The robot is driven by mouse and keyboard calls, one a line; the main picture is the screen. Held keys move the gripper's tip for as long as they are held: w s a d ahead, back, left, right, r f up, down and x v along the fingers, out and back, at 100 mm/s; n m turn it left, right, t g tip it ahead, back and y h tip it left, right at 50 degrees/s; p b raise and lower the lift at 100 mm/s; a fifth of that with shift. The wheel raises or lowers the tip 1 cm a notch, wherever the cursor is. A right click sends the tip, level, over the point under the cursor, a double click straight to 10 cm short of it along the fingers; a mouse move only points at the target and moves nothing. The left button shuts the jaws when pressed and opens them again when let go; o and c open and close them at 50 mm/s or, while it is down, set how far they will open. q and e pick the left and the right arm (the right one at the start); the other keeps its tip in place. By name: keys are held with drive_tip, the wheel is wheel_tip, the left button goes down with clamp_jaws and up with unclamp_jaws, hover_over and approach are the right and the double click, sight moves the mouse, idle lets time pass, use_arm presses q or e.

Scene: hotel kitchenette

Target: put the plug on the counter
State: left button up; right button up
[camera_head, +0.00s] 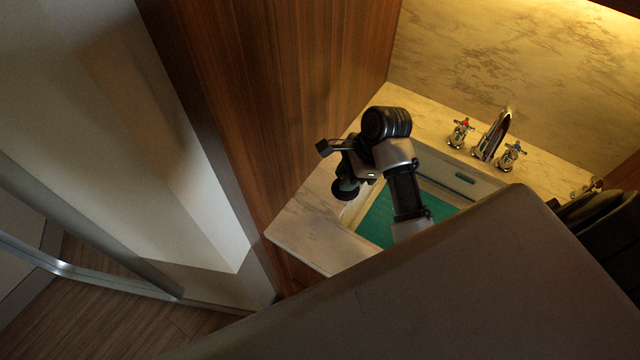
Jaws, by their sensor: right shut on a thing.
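The plug (345,191) is a dark round piece, partly hidden by my right gripper. My right gripper (347,177) is shut on it, in the middle of the head view, in front of the sink's left rim. I cannot tell its height above the rim. The counter (311,217) is pale marble and shows bare left of the sink, with more of it behind the sink. The sink (378,221) has a teal inside and is partly hidden by my right arm. My left gripper is not in view.
A chrome faucet (491,136) with two cross handles stands at the back of the sink. A tall wood panel (270,90) borders the counter on the left. A large grey-brown surface in the foreground hides the near side of the sink.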

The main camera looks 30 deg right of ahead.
drive_tip(key=w+a+f, duration=0.1)
drive_tip(key=w+a, duration=0.1)
drive_tip(key=w+a+f+p, duration=0.1)
drive_tip(key=w+a+f, duration=0.1)
drive_tip(key=shift+a+f, duration=0.1)
drive_tip(key=shift+a, duration=0.05)
drive_tip(key=shift+a+f, duration=0.1)
drive_tip(key=shift+f, duration=0.15)
wheel_tip(320, 180, down, 3)
drive_tip(key=shift+f+p, duration=0.1)
drive_tip(key=shift+p, duration=0.35)
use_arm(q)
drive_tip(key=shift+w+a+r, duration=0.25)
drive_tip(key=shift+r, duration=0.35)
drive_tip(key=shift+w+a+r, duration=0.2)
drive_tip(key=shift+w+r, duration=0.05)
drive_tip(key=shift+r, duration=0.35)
use_arm(e)
drive_tip(key=shift+f, duration=0.3)
drive_tip(key=shift+f, duration=0.15)
drive_tip(key=o, duration=0.9)
use_arm(q)
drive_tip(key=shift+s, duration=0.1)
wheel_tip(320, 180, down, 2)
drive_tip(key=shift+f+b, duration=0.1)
drive_tip(key=shift+b, duration=1.05)
use_arm(e)
drive_tip(key=v, duration=1.2)
drive_tip(key=shift+r, duration=0.2)
